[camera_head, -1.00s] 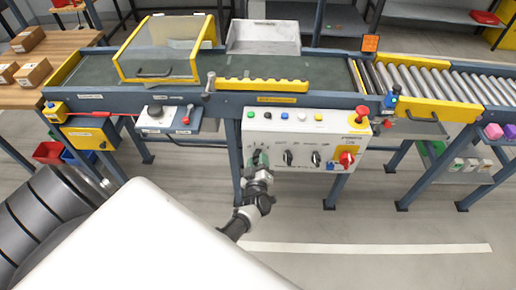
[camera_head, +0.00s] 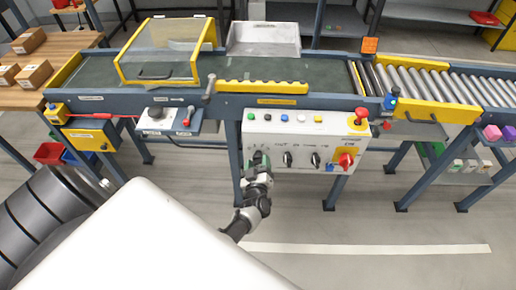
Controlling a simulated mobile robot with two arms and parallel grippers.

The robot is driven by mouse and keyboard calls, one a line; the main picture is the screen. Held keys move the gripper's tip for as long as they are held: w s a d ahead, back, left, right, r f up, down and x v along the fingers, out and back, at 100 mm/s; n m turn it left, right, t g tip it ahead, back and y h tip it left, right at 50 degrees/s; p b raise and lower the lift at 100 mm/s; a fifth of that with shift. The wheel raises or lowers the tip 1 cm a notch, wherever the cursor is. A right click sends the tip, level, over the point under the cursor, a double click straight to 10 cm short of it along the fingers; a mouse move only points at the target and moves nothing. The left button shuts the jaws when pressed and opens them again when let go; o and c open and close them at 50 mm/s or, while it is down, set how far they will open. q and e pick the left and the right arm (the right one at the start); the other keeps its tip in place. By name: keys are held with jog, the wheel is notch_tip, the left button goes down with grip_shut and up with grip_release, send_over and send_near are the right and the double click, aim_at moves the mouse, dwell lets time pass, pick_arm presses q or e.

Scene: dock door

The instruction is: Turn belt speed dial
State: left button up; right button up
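The white control panel (camera_head: 275,140) on the front of the conveyor carries a row of small buttons and, below it, black dials. One black dial (camera_head: 287,159) and another black dial (camera_head: 315,160) show clearly; their labels are too small to read. My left gripper (camera_head: 258,162) is at the panel's lower left, at the place in line with these dials. It covers what is there, and I cannot tell whether its fingers are open or shut on a dial. My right gripper is not in view.
A red rotary switch (camera_head: 346,160) and a red mushroom button (camera_head: 361,114) are at the panel's right side. A small grey panel (camera_head: 168,121) with a black knob and a red lever is to the left.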

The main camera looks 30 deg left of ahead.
pick_arm(q)
jog(key=shift+o, duration=0.7)
jog(key=v, duration=1)
jog(key=shift+s+d+p, duration=0.3)
